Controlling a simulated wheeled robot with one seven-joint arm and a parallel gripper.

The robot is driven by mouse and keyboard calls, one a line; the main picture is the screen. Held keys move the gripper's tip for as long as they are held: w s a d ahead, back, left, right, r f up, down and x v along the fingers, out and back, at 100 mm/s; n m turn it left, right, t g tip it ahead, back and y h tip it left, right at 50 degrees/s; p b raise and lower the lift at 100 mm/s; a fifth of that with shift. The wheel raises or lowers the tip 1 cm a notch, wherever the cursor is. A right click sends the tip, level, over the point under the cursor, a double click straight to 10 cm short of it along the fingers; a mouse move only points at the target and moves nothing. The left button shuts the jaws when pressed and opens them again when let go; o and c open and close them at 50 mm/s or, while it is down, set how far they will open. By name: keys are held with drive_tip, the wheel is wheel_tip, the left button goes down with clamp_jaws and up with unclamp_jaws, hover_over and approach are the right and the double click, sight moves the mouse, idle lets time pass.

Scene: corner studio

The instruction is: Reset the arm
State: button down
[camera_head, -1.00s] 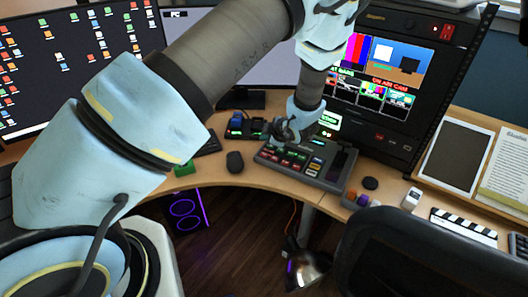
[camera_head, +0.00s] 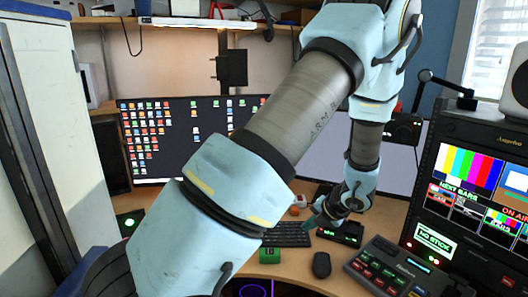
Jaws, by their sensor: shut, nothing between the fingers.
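My arm, pale blue and grey, reaches across the middle of the head camera view and bends down over the desk. My gripper (camera_head: 322,218) is shut and empty above the small black device with green lights (camera_head: 341,232), near the keyboard's right end. Its fingertips are small and dark here, and I cannot tell whether they touch anything. The control panel with coloured buttons (camera_head: 392,268) lies to the right of my gripper.
A keyboard (camera_head: 287,235), a black mouse (camera_head: 321,264) and a green block (camera_head: 269,255) are on the desk. Monitors (camera_head: 165,130) stand behind. A rack with screens (camera_head: 465,180) stands right, a white cabinet (camera_head: 45,110) left. Bare desk shows around the mouse.

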drive_tip(key=s+a+r+m+g+h, duration=0.1)
drive_tip(key=s+a+r+m, duration=0.3)
drive_tip(key=a+m, duration=0.3)
drive_tip(key=s+a+r+m+g+h, duration=0.2)
drive_tip(key=s+a+r+m, duration=0.2)
drive_tip(key=m, duration=0.9)
drive_tip(key=s+a+r+m+g+h, duration=0.1)
drive_tip(key=s+a+r+m, duration=0.3)
drive_tip(key=a+m, duration=0.6)
drive_tip(key=shift+r+g+b, duration=0.25)
drive_tip(key=shift+g+b, duration=0.05)
